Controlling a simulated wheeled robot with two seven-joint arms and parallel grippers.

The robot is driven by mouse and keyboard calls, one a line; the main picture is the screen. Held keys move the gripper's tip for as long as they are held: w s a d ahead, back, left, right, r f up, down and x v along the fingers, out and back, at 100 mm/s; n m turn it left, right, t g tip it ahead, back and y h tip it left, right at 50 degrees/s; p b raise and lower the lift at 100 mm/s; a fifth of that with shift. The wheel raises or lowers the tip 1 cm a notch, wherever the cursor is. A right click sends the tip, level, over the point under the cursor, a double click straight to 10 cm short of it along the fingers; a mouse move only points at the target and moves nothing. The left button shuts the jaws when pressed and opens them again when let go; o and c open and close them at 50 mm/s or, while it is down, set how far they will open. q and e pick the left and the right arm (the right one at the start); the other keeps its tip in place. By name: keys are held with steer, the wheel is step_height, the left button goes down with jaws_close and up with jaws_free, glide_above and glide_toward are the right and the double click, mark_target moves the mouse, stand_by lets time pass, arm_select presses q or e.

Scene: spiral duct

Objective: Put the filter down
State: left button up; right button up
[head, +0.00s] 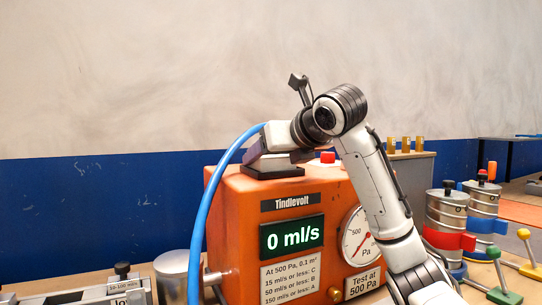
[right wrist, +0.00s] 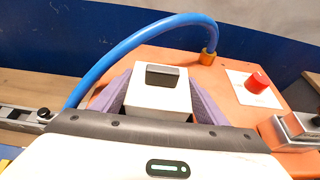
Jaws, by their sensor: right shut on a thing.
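My right gripper (head: 264,152) is over the top of the orange tester (head: 232,215), its arm coming in from the right. In the right wrist view its two purple fingers (right wrist: 158,100) are shut on a pale block (right wrist: 158,98) with a dark raised top. I cannot tell from its look whether this block is the filter. A black flat piece (head: 272,171) shows under the gripper at the tester's top; whether it belongs to the held block is unclear. My left gripper is not in view.
A blue hose (head: 202,220) arches from a brass fitting (right wrist: 208,57) on the tester. A red button (right wrist: 257,81) is on its top. The display (head: 291,238) reads 0 ml/s. Metal cans (head: 446,212) with red and blue bands stand at right, and green and yellow knobs (head: 493,252) nearby.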

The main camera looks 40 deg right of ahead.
steer(key=shift+a+f, duration=0.1)
steer(key=shift+f, duration=0.35)
steer(key=o, duration=1.1)
steer(key=shift+f, duration=0.15)
steer(key=shift+a, duration=0.1)
steer(key=v, duration=0.4)
steer(key=r+p+v, duration=0.1)
steer(key=v, duration=0.7)
steer(key=shift+d+r+p, duration=0.2)
steer(key=shift+r+p, duration=0.1)
steer(key=shift+r, duration=0.1)
steer(key=shift+r, duration=0.1)
